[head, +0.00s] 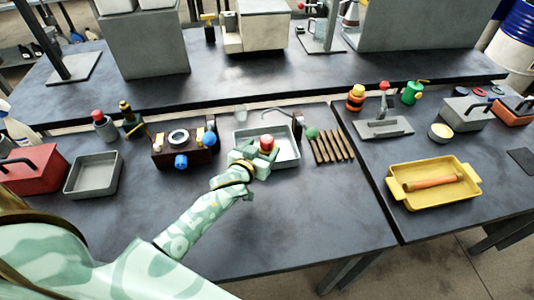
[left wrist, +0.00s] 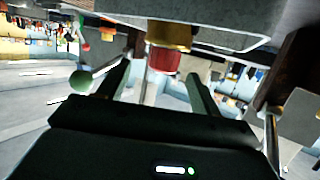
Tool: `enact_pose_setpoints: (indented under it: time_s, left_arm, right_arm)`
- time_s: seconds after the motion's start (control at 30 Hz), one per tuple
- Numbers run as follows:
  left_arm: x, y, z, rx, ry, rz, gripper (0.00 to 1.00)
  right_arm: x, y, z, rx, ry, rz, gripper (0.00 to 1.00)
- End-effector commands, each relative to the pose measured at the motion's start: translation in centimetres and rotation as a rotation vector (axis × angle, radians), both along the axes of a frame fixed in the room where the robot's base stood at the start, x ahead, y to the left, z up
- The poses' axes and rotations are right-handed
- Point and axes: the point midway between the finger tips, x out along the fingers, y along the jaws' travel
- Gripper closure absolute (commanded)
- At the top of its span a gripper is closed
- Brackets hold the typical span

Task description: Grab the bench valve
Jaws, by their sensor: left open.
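A small fitting with a red knob and a brass-yellow body, which I take for the bench valve (head: 266,142), is at the front of the grey tray on the middle bench. In the left wrist view its red knob (left wrist: 163,60) shows just beyond and between my fingers, with the brass part behind it. My left gripper (head: 256,156) is open at the valve, its two fingers (left wrist: 155,86) spread on either side of the knob's line. I cannot tell whether they touch it. The gripper hides the valve's lower part in the head view. My right gripper is not in view.
The grey tray (head: 285,157) lies behind my gripper. A wooden block with blue knobs (head: 185,156) stands to its left. A yellow tray (head: 410,197) is further right.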

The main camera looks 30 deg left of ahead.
Motion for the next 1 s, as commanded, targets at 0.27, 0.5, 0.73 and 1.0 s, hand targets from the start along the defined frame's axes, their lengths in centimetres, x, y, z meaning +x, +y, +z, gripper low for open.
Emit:
enact_pose_setpoints:
  time_s: [0.27, 0.5, 0.73, 1.0]
  left_arm:
    - [3.5, 0.8, -1.5, 0.002, 0.0, -0.001, 0.35]
    - [5.1, 0.8, -1.9, 0.002, 0.0, -0.001, 0.35]
    - [5.0, 0.8, -1.8, 0.001, 0.0, 0.0, 0.6]
    - [5.1, 0.8, -1.7, 0.0, -0.002, -0.001, 1.0]
  right_arm:
    - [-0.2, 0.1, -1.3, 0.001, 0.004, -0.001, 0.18]
    - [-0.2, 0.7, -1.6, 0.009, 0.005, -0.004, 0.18]
    - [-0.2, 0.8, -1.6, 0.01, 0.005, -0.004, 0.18]
    - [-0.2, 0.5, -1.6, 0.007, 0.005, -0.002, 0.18]
